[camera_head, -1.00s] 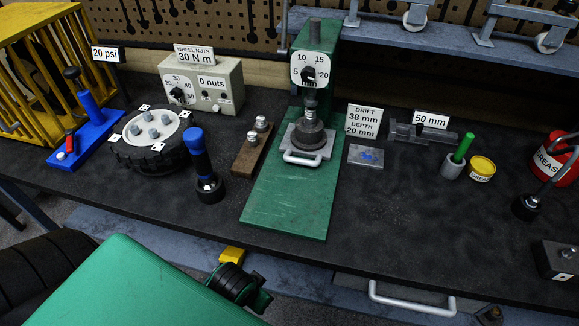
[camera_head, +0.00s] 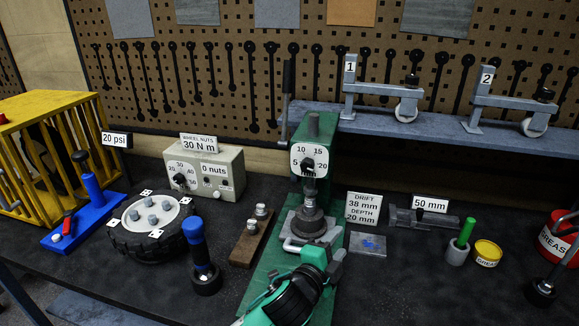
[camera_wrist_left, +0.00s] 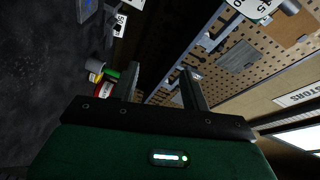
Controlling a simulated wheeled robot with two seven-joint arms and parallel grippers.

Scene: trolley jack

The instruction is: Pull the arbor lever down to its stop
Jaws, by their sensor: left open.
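The green arbor press (camera_head: 313,128) stands in the middle of the bench, with a dial on its head. Its arbor lever (camera_head: 286,85) stands upright at the left of the press head, a grey bar with a dark grip at the top. My left gripper (camera_head: 330,250) is in front of the press base, below and to the right of the lever, apart from it. In the left wrist view its two fingers (camera_wrist_left: 160,72) are spread with nothing between them. The lever cannot be made out there. My right gripper is out of view.
A blue-handled tool (camera_head: 198,258) and a wooden block with nuts (camera_head: 251,240) stand left of the press. A steel plate (camera_head: 368,243), a green-handled tool in a cup (camera_head: 460,245) and a grease tin (camera_head: 487,252) are to the right. A grey shelf (camera_head: 430,130) runs behind.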

